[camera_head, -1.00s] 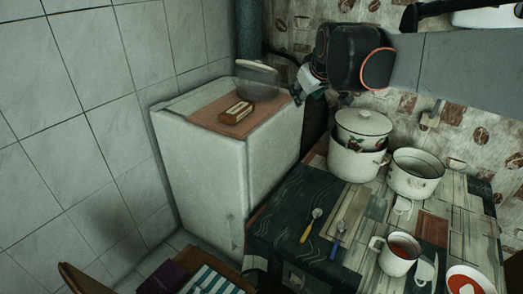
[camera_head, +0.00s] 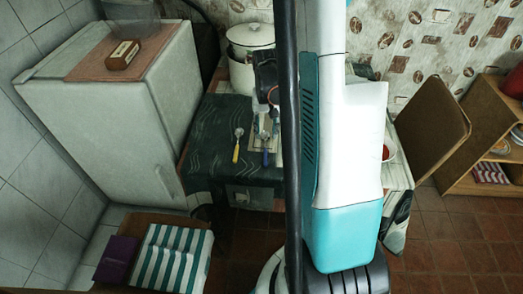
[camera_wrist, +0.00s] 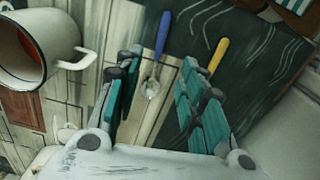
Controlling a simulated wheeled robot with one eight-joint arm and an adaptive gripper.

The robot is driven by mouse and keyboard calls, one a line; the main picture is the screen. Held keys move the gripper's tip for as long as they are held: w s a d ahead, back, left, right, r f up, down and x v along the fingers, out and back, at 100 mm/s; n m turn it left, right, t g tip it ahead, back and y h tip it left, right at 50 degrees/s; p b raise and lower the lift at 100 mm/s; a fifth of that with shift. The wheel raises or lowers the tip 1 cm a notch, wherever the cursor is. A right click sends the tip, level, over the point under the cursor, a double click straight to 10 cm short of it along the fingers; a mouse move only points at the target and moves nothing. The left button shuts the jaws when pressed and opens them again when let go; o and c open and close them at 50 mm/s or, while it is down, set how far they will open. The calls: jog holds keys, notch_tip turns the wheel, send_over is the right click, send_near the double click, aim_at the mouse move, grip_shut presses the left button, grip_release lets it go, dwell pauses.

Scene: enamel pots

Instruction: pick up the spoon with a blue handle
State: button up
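The spoon with a blue handle (camera_wrist: 154,70) lies on the table, its bowl towards the bottom of the wrist view. In the head view its blue handle end (camera_head: 265,158) shows just below my gripper (camera_head: 267,122). A spoon with a yellow handle (camera_head: 237,146) lies to its left; its handle also shows in the wrist view (camera_wrist: 218,54). In the wrist view my gripper (camera_wrist: 160,64) is open, with one finger pair on each side of the blue-handled spoon. Nothing is held. I cannot tell the exact height of the fingers above the table.
A white enamel mug (camera_wrist: 68,62) stands left of my gripper in the wrist view. Pots (camera_head: 241,72) stand at the back of the table. A white fridge (camera_head: 110,110) stands at the left. My arm hides much of the table's right side.

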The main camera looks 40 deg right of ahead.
jog(key=b, duration=0.2)
send_over(265, 155)
jog(key=f, duration=0.6)
jog(key=shift+w+d+f, duration=0.15)
jog(key=shift+d+f, duration=0.1)
jog(key=shift+a+f+b, duration=0.15)
jog(key=shift+f+b, duration=1.35)
jog(key=shift+f, duration=1.2)
jog(key=shift+s+r, duration=0.1)
jog(key=shift+s, duration=0.1)
grip_shut()
